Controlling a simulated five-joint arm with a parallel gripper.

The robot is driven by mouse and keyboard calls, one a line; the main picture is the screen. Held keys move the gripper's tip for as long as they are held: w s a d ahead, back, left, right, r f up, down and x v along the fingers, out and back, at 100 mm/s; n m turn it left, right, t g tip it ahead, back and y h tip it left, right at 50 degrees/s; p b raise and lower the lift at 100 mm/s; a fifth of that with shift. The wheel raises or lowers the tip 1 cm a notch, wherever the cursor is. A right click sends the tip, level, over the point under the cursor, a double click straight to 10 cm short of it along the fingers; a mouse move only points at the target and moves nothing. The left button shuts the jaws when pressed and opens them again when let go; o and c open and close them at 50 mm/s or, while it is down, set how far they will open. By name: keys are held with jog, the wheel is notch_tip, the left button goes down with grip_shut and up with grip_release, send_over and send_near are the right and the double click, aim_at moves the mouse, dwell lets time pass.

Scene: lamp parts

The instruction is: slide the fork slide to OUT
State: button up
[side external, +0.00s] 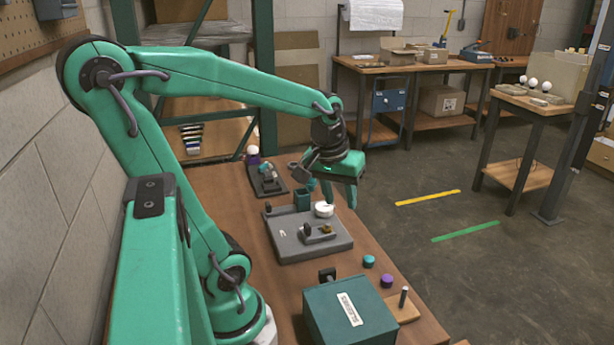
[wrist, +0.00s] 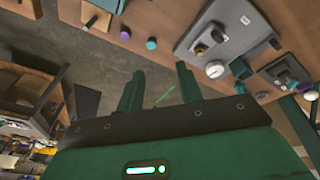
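A grey fixture plate (side external: 285,251) lies on the wooden bench below my gripper. A raised grey block (side external: 318,238) on it carries a dark knob (side external: 307,229) and a brass-coloured piece (side external: 327,229). I cannot tell for sure which part is the fork slide, and no OUT marking is readable. A white round part (side external: 324,211) and a teal block (side external: 302,201) stand at the plate's far edge. My gripper (side external: 339,197) is above that edge, apart from the plate. In the wrist view my gripper (wrist: 159,76) shows two separated fingers with nothing between them; the plate (wrist: 235,17) is upper right.
A green box (side external: 350,312) with a label stands at the near end of the bench. A teal cap (side external: 369,261) and a purple cap (side external: 387,281) lie along the right edge. A dark tray (side external: 266,183) with small parts sits behind the plate. Open floor is right of the bench.

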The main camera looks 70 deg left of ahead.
aim_at(307, 225)
jog(key=a+f+n+g, duration=0.1)
jog(key=a+f+n, duration=0.1)
jog(key=a+n, duration=0.1)
jog(key=s+a+f+n, duration=0.1)
jog(key=a+f+n, duration=0.1)
jog(key=a, duration=0.3)
jog(key=s+a+f+n+g, duration=0.1)
jog(key=a+f+n, duration=0.1)
jog(key=a+n, duration=0.1)
jog(key=shift+s+a+f+n+g+h, duration=0.15)
jog(key=shift+a+f+n+g+h, duration=0.15)
jog(key=shift+a+f+n+h, duration=0.15)
jog(key=shift+s+a+f+n, duration=0.2)
jog(key=shift+a+n, duration=0.05)
jog(key=shift+a, duration=0.2)
jog(key=shift+f, duration=0.1)
jog(key=shift+f, duration=3.8)
grip_shut()
